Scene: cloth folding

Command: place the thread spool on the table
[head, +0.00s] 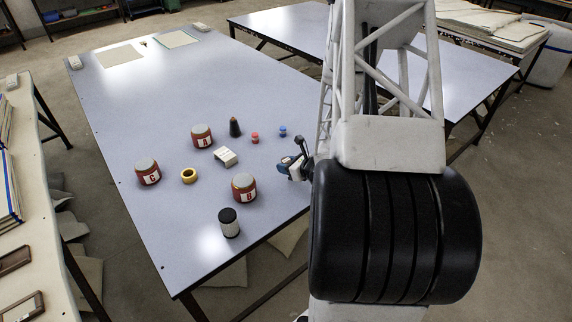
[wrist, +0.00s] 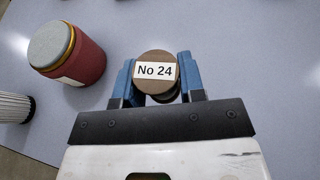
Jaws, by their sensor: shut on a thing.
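A spool (wrist: 155,88) with a round brown top and a white label reading "No 24" shows in the wrist view. My gripper (wrist: 156,78) is shut on it, with a blue finger on each side. In the head view my gripper (head: 293,165) is near the right edge of the table (head: 150,88), and the spool is too small to make out there. The pale grey-blue tabletop shows around the spool in the wrist view. I cannot tell how far the spool's base is from the tabletop.
Red jars A (head: 201,136), B (head: 244,188) and C (head: 148,172) stand left of my gripper. A yellow ring (head: 189,176), white block (head: 225,157), dark cone (head: 235,128), red piece (head: 255,138), blue piece (head: 282,131) and black-topped cylinder (head: 229,224) are nearby. The far tabletop is mostly clear.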

